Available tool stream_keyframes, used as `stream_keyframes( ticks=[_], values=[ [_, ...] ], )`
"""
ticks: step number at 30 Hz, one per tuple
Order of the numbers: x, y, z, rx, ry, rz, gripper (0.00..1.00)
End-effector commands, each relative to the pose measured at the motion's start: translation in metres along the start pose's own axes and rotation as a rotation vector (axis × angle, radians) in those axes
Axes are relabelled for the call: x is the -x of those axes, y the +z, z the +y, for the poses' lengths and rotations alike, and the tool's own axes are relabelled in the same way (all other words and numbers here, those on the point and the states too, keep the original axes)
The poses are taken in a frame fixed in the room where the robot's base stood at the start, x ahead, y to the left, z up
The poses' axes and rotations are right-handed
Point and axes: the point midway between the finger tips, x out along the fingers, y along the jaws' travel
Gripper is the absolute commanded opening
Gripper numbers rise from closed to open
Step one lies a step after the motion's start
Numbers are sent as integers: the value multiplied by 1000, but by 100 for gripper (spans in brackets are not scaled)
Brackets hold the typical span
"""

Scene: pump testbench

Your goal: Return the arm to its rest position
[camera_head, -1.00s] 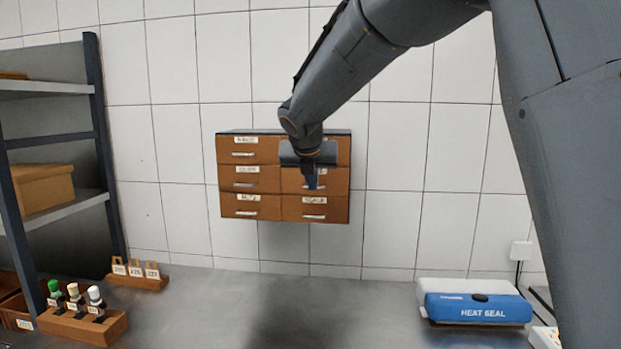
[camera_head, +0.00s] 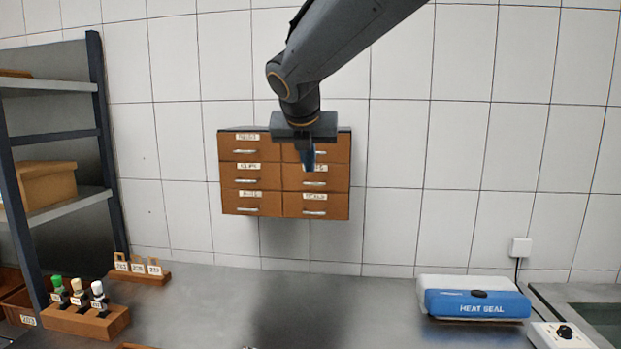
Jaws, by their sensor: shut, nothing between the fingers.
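My gripper (camera_head: 308,158) hangs at the end of my grey arm, pointing down, in the upper middle of the head view. Its blue-tipped fingers look closed together with nothing between them. It is in front of the wooden drawer cabinet (camera_head: 250,189) on the tiled wall and hides part of the upper right drawers. The gap between gripper and cabinet cannot be told. My arm reaches in from the top edge of the picture.
A blue and white heat sealer (camera_head: 476,303) sits on the grey bench (camera_head: 380,310) at right, near a white dial box (camera_head: 562,335). A bottle rack (camera_head: 85,320), a tag holder (camera_head: 142,275) and a shelf (camera_head: 60,215) stand at left. The bench middle is largely clear.

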Motion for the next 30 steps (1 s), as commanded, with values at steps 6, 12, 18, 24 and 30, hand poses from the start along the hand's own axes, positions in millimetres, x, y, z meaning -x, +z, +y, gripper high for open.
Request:
stream_keyframes(
  ticks=[6, 12, 18, 24, 30],
  values=[
    [24, 0, 0, -1, 0, 0, 0],
    [11, -24, -12, -134, -11, 45, 0],
    [-38, -101, -50, -625, -79, 174, 0],
    [-75, -192, -94, -1209, -225, 280, 0],
    [-94, -284, -135, -1802, -445, 317, 0]
  ],
)
